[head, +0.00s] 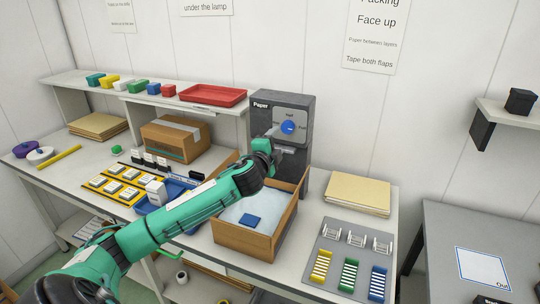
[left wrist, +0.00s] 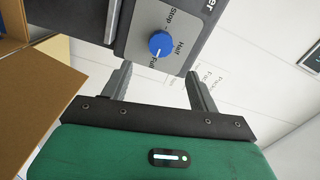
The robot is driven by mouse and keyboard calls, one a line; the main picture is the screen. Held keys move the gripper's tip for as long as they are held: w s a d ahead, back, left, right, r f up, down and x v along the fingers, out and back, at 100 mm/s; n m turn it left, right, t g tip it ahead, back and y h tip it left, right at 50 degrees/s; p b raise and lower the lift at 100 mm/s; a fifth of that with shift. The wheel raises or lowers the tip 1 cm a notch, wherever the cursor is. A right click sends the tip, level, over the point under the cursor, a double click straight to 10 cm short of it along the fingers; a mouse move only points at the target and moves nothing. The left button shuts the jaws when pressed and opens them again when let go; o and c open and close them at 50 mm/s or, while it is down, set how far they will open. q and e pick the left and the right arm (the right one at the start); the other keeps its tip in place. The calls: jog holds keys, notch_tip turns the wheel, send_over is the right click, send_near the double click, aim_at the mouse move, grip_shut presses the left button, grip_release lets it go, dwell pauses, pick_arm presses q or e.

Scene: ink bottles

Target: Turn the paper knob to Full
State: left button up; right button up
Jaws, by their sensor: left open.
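The grey paper dispenser (head: 281,152) stands at the back of the bench. Its blue knob (head: 288,127) sits on a light plate with Stop, Half and Full around it. In the left wrist view the knob (left wrist: 161,43) shows with a white mark on its lower side, close to the word Full; the exact setting is too small to be sure of. My left gripper (head: 273,141) is just in front of the dispenser, below the knob. In the wrist view its two fingers (left wrist: 157,76) are apart with nothing between them, and the knob lies beyond the tips. My right gripper is out of view.
An open cardboard box (head: 243,241) with pale paper and a blue item stands below my left arm. A paper stack (head: 357,194) and a grey tray (head: 330,232) lie to the right. A red tray (head: 213,95) sits on the shelf behind.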

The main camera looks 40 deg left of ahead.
pick_arm(q)
jog(key=b+v, duration=0.1)
jog(key=v, duration=0.3)
jog(key=shift+s+d, duration=0.1)
jog(key=shift+s, duration=0.15)
jog(key=shift+f, duration=0.1)
dwell(0.3)
